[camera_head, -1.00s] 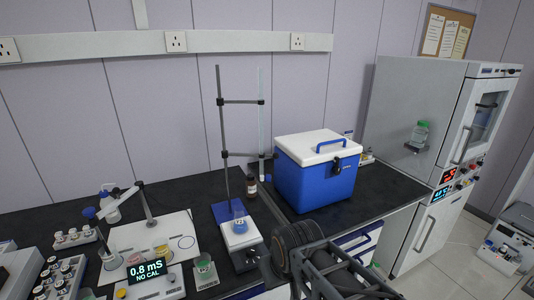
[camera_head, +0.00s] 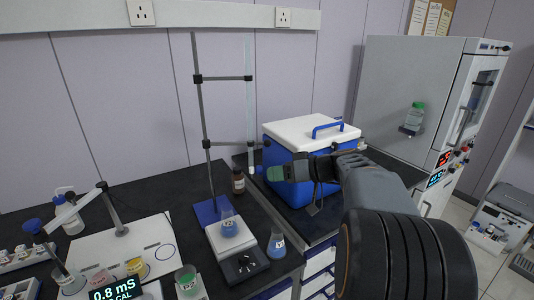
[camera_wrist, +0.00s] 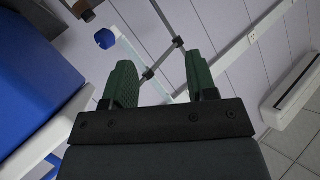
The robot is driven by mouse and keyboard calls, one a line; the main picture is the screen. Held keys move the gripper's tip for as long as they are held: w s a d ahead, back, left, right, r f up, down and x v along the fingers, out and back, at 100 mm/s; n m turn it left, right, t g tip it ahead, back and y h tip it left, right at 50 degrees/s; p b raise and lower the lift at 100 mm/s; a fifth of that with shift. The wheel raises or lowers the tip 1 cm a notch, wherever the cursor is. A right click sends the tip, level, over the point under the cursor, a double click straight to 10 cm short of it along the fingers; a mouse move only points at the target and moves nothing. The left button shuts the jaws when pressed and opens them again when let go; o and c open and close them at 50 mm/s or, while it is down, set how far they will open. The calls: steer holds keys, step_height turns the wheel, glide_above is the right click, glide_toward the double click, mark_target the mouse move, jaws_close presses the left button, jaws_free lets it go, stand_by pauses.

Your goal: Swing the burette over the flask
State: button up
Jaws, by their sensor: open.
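The burette (camera_head: 249,100) is a clear upright glass tube, clamped by two arms on a grey stand rod (camera_head: 202,110). It hangs to the right of the rod, near the blue cooler's left side. A flask with blue liquid (camera_head: 229,228) sits on the white stirrer plate (camera_head: 214,240), left of and nearer than the burette. My gripper (camera_head: 277,173) points left with green fingertips, just right of the burette's lower end in the head view. In the wrist view my gripper (camera_wrist: 162,82) is open, its fingers apart with nothing gripped. The burette's blue stopcock (camera_wrist: 105,38) shows beyond the fingers.
A blue cooler with a white lid (camera_head: 300,175) stands close behind my gripper. A second blue flask (camera_head: 277,245) stands right of the stirrer. A brown bottle (camera_head: 238,180) stands by the burette's foot. A meter stand (camera_head: 110,210) and beakers are at left.

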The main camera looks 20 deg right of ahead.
mark_target(267, 143)
steer(key=w+d+r+n+t+b, duration=0.1)
steer(key=w+d+r+t, duration=0.15)
steer(key=d+t, duration=0.45)
steer(key=shift+w+a+r+g+y+p, duration=0.1)
steer(key=shift+w+a+g+p, duration=0.45)
steer(key=shift+w, duration=1.25)
steer(key=shift+w+a+r+g+y+p, duration=0.1)
steer(key=shift+w+a+p, duration=0.5)
steer(key=shift+w+a, duration=0.9)
steer(key=shift+w+a+r+g+y+p, duration=0.1)
steer(key=shift+w+a+g+p, duration=0.35)
steer(key=shift+w, duration=1.65)
steer(key=shift+a, duration=0.1)
steer(key=shift+c, duration=0.4)
steer(key=shift+s, duration=0.1)
steer(key=c, duration=0.4)
jaws_close()
